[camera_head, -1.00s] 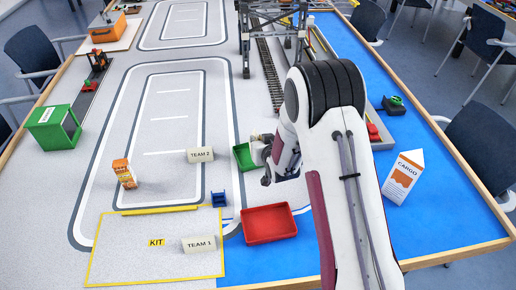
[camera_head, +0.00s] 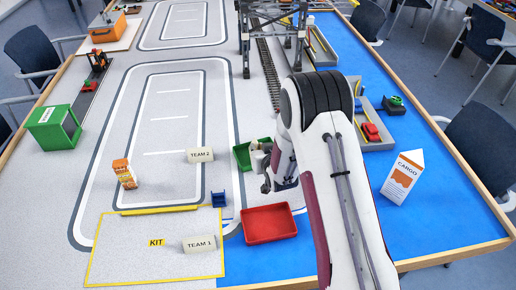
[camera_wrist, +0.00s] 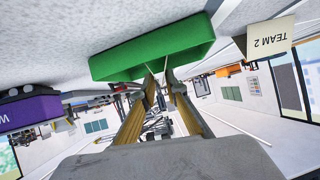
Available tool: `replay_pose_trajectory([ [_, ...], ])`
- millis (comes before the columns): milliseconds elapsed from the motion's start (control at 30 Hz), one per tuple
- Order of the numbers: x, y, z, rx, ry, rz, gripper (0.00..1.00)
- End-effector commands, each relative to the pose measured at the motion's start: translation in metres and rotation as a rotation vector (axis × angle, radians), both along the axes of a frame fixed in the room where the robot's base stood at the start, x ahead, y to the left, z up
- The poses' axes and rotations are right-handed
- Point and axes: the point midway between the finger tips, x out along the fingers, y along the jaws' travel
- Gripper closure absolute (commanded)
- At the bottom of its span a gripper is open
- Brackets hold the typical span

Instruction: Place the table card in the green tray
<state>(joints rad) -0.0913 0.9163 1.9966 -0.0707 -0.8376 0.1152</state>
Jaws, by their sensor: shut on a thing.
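The green tray (camera_head: 243,155) sits on the table near the middle, partly hidden behind my arm. It fills the upper middle of the wrist view (camera_wrist: 150,57), which is turned upside down. My gripper (camera_wrist: 160,80) is shut, its fingertips close to the tray's edge in that view. A small cream piece (camera_head: 262,146) shows at my gripper, at the tray's right side, and looks like the held table card. Most of it is hidden, and I cannot tell whether it touches the tray. The TEAM 2 card (camera_head: 200,155) and TEAM 1 card (camera_head: 199,243) stand on the table.
A red tray (camera_head: 268,224) lies in front of the green tray, with a small blue stand (camera_head: 218,198) to its left. An orange carton (camera_head: 124,173) stands farther left. A gantry crane (camera_head: 272,35) and rails are behind.

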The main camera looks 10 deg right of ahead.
Motion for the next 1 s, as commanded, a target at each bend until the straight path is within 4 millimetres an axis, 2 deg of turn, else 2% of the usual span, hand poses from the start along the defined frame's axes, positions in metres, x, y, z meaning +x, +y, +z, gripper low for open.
replay_pose_trajectory([
  [200,0.000,0.000,0.000,0.000,0.000,0.000,0.98],
  [233,0.000,0.000,0.000,0.000,0.000,0.000,0.80],
  [267,0.000,0.000,0.000,0.000,0.000,0.000,0.72],
  [300,0.000,0.000,0.000,0.000,0.000,0.000,0.69],
  [767,-0.002,0.000,0.001,0.000,0.000,0.000,0.69],
  [1000,-0.013,-0.002,0.008,0.000,-0.001,0.000,0.69],
])
